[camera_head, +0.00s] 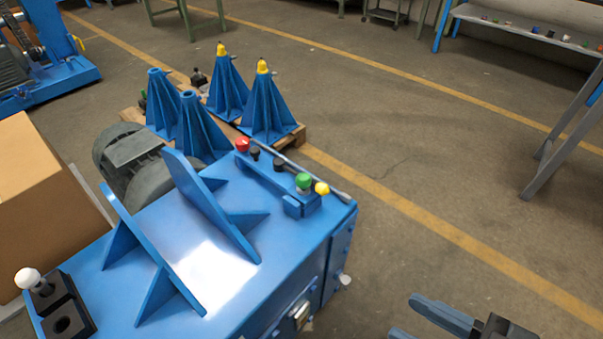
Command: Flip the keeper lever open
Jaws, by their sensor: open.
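A blue machine cabinet (205,275) fills the lower left and middle. On its top right edge is a blue raised bar (272,180) with red (242,145), green (303,181) and yellow (321,188) knobs and two small black ones. A thin grey rod (335,193) runs behind this bar. I cannot tell which part is the keeper lever. My gripper (403,316) is at the bottom right, open and empty, apart from the cabinet's right side.
A black block with a white knob (28,278) sits at the cabinet's left end. Two upright blue plates (210,205) stand on top. A grey motor (130,160), blue ribbed stands (270,105) on a pallet and a cardboard box (45,205) lie beyond.

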